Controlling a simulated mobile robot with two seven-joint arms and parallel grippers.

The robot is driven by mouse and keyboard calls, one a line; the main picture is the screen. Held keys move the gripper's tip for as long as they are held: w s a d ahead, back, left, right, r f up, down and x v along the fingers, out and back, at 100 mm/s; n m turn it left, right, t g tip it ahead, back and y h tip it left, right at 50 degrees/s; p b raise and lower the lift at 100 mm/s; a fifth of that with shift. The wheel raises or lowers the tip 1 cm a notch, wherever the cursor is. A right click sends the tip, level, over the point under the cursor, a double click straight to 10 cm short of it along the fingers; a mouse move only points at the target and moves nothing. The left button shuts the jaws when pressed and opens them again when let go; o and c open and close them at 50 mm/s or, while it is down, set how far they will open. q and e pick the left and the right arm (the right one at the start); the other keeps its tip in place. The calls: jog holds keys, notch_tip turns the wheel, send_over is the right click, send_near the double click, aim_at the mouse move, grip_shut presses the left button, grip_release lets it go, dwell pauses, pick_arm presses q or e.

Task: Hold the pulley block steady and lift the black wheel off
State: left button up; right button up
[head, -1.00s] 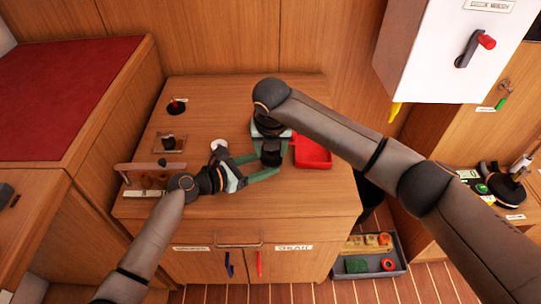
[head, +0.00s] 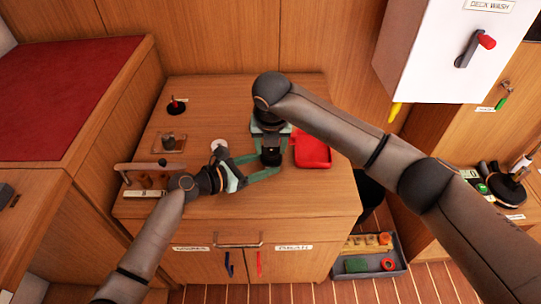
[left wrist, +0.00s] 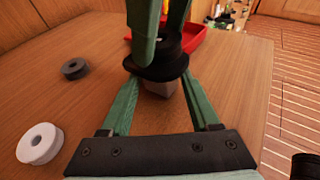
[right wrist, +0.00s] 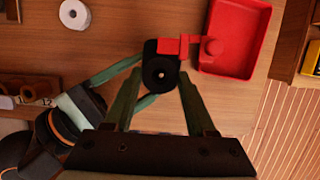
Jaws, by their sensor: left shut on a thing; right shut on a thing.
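The black wheel (left wrist: 152,68) shows in the left wrist view as a dark disc with a wide brim. The grey pulley block (left wrist: 162,89) is partly visible below it; I cannot tell whether a gap separates them. My left gripper (left wrist: 161,80) reaches in low from the left, its green fingers on either side of the block and shut on it. My right gripper (right wrist: 160,78) comes down from above and is shut on the black wheel, which shows from above in the right wrist view (right wrist: 158,73). The right fingers hide part of the wheel.
A red tray (head: 312,151) lies just right of the block. A white roll (left wrist: 39,144) and a dark ring (left wrist: 74,68) lie on the wooden top.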

pick_arm(q)
jog(key=shift+r, duration=0.1)
pick_arm(e)
jog(key=shift+r, duration=1.75)
pick_arm(q)
jog(key=o, duration=1.1)
jog(key=shift+c, duration=0.2)
jog(key=v, duration=1.2)
jog(key=shift+s, duration=0.1)
pick_arm(e)
jog(key=shift+s, duration=0.1)
